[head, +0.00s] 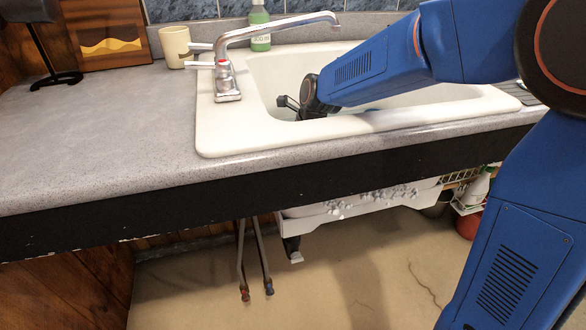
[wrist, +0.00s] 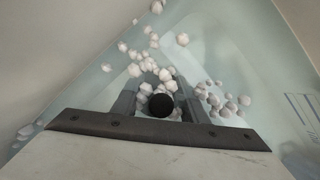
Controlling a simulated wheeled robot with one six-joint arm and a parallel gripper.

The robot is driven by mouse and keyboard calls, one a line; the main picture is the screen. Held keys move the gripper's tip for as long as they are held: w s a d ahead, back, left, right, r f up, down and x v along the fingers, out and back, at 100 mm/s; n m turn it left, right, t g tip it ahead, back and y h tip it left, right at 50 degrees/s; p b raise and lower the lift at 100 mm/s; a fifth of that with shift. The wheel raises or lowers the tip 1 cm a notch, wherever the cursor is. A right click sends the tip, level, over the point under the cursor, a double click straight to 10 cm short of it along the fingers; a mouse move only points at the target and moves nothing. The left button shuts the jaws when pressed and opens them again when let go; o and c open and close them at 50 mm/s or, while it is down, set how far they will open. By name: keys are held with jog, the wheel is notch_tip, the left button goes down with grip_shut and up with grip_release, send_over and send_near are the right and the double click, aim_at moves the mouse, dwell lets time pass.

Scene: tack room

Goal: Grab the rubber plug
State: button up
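The rubber plug appears to be the round black piece (wrist: 161,105) low in the middle of the wrist view, with small white balls close around it. My gripper (wrist: 161,108) has one finger on each side of it, with a visible gap on both sides. I cannot tell how far below the fingertips the plug lies. In the head view my gripper (head: 290,104) reaches down into the white sink (head: 210,135). Its fingertips are partly hidden there, and the plug is not visible in that view.
Several white balls (wrist: 140,60) are scattered over the pale blue surface. The faucet (head: 228,80) arches over the sink's left part. A green bottle (head: 260,25) and a beige mug (head: 176,46) stand behind.

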grip_shut()
jog(key=shift+r, duration=0.15)
